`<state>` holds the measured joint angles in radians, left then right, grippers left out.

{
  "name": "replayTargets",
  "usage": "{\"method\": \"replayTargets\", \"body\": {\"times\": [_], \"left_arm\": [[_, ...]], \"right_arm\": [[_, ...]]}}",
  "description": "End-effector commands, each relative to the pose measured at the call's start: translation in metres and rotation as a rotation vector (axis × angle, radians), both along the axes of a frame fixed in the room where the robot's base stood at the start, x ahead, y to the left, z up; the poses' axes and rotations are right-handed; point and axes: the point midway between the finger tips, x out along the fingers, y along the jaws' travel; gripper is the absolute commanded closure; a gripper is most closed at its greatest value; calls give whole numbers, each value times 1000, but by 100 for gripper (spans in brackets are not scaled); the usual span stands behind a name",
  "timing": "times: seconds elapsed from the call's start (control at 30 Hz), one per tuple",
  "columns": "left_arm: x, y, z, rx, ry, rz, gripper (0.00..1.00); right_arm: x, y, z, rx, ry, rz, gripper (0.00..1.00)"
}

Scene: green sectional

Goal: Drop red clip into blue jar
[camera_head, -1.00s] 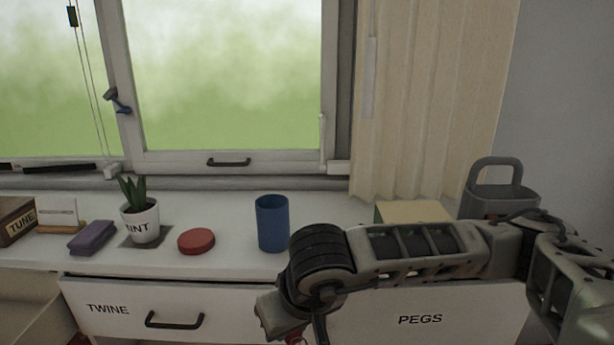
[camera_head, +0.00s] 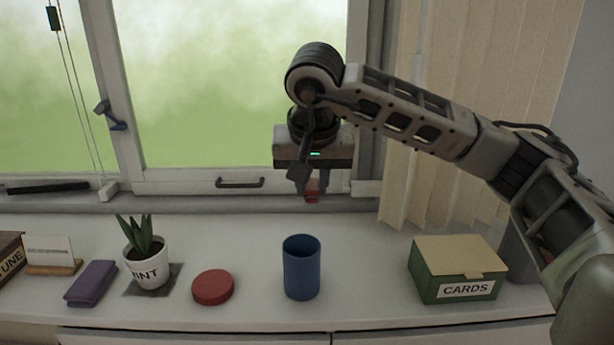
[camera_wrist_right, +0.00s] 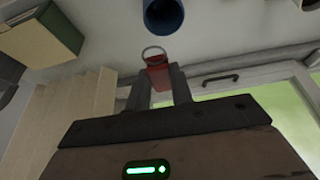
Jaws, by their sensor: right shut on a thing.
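The blue jar (camera_head: 301,268) stands upright and open-topped on the white counter in the head view. It also shows at the top of the right wrist view (camera_wrist_right: 164,14). My right gripper (camera_head: 312,190) is above the jar in the head view, pointing down. It is shut on the red clip (camera_wrist_right: 158,76), which has a metal ring and hangs between the fingertips. In the head view only a small part of the red clip (camera_head: 312,197) shows below the fingers. The clip is apart from the jar. My left gripper is not in view.
The window (camera_head: 230,90) is behind.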

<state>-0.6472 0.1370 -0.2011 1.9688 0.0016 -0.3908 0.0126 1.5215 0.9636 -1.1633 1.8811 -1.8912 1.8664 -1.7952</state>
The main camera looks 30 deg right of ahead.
Motion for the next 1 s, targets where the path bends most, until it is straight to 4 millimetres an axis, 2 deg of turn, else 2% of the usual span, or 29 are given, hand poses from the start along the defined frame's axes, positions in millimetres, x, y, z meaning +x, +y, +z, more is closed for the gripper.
{"method": "replayTargets", "body": {"times": [0.03,0.2,0.4,0.73,0.77,0.83,0.87,1.0], "left_arm": [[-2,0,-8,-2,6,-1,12],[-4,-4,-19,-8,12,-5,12],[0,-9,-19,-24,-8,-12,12],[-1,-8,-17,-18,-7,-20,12],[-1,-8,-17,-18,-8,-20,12],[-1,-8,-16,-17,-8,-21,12],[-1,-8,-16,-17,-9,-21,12],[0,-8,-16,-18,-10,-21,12]], "right_arm": [[0,0,-9,-1,0,0,100],[0,0,-30,0,0,0,100],[0,0,-50,-1,0,0,100],[0,0,-53,0,0,0,100],[0,0,-53,0,0,0,75],[0,0,-53,-1,-1,0,55],[0,0,-53,-1,-1,0,52],[0,0,-53,-1,-1,1,52]]}}
